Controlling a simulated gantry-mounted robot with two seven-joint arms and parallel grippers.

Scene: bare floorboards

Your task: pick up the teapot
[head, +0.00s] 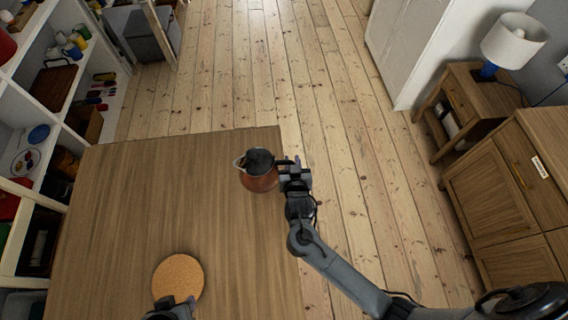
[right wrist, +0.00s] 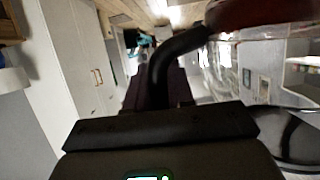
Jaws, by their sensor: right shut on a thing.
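The teapot (head: 261,180), copper-brown with a dark top and a spout to the left, is at the right side of the wooden table (head: 150,205). I cannot tell whether its base touches the table. My right gripper (head: 292,171) is at the teapot's right side, shut on its black handle. In the right wrist view the black handle (right wrist: 178,55) runs into the jaws, and the reddish teapot body (right wrist: 255,12) shows at the top. My left gripper (head: 178,306) shows only in part at the bottom edge, by the round cork mat (head: 179,277); its jaws are not clear.
Shelves (head: 75,115) with many small items line the left. A wooden cabinet (head: 505,200) and a side table with a white lamp (head: 514,40) stand at the right. The middle of the table and the floorboards beyond are clear.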

